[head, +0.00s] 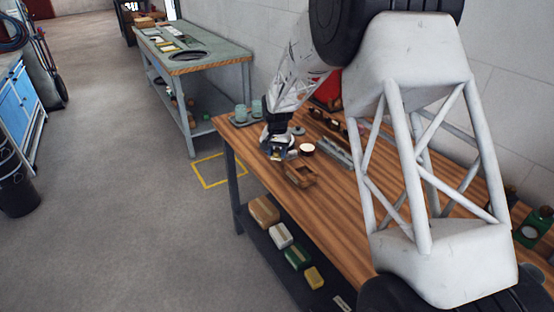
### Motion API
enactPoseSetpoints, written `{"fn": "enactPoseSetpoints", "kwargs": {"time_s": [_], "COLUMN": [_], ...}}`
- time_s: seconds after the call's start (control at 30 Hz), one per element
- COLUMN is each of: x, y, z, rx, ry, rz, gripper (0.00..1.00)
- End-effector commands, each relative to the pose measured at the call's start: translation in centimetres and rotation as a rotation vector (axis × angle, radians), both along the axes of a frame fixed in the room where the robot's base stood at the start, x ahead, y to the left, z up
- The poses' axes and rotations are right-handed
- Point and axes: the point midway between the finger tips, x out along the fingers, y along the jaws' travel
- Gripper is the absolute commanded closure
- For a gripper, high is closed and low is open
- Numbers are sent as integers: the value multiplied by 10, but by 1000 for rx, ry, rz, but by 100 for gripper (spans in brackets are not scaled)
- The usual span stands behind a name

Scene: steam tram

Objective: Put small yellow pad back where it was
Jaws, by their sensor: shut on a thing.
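My gripper (277,153) is above the far left part of the wooden workbench (335,215), close to its left edge. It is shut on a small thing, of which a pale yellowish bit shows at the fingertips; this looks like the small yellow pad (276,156). Most of it is hidden by the fingers, and I cannot tell whether it touches the bench top. An open wooden box (300,174) stands just to the right of and nearer than my gripper.
A round cup (307,149) and a grey rack (335,152) are right of my gripper. Bluish cups (256,108) stand on a tray behind. The lower shelf holds a yellow box (314,278) and others. A grey-green table (205,62) stands farther back. The bench's front left is clear.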

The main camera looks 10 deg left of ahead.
Motion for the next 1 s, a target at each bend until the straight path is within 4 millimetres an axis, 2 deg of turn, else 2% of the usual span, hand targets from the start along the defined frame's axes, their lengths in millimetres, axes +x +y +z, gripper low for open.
{"fn": "enactPoseSetpoints", "kwargs": {"time_s": [0.3,0.77,0.8,0.97,1.0], "x": [0,0,0,0,0], "y": [0,0,0,0,0], "z": [-31,-35,-35,-35,-35], "rx": [0,0,0,0,0], "ry": [1,0,0,0,0], "rz": [0,0,0,0,0], "gripper": [81,81,57,33,33]}}
